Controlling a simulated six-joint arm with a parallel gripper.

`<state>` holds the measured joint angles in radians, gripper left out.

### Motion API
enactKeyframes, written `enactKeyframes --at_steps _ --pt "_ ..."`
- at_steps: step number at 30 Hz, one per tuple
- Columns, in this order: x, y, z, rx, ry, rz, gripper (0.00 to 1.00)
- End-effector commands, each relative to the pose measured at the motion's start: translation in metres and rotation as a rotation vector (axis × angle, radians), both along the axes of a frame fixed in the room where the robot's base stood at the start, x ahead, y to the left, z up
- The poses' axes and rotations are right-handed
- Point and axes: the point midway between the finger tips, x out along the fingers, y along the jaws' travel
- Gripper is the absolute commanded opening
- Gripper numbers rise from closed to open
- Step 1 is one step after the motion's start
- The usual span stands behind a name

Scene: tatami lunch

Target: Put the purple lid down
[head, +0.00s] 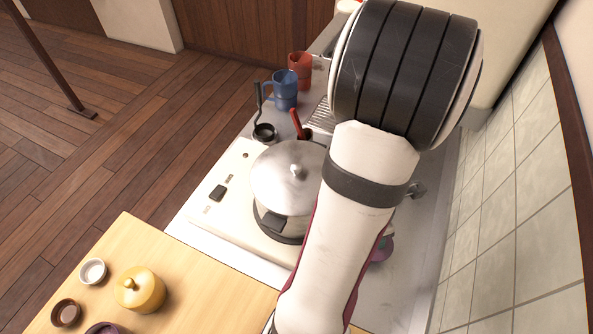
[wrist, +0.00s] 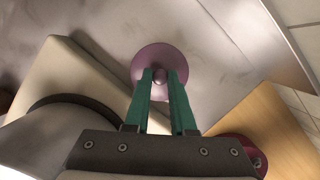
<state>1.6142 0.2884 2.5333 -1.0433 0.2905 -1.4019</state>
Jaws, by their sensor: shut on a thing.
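The purple lid (wrist: 160,53) is round with a small knob, and it lies ahead of my fingers in the wrist view. My gripper (wrist: 160,77) has its two green fingers shut on the lid's knob. The lid is over the grey metal counter (wrist: 215,50); I cannot tell whether it touches the surface. In the head view only part of the lid (head: 382,248) shows to the right of my arm, which hides my gripper and the rest of the lid.
A steel pot (head: 290,180) stands on the white stove (head: 232,212), left of my arm. Blue (head: 285,90) and red (head: 300,70) jugs stand behind it. A wooden board (head: 190,280) at front left bears a yellow lidded pot (head: 140,290) and small bowls. A tiled wall (head: 520,190) bounds the right.

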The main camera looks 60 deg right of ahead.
Motion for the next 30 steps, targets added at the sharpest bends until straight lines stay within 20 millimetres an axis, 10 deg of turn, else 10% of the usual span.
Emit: enactKeyframes --at_steps 14,30 --pt "0.1 0.079 0.042 0.001 -0.002 -1.144 0.0" --pt "0.231 0.127 0.069 0.001 0.001 -1.417 0.0"
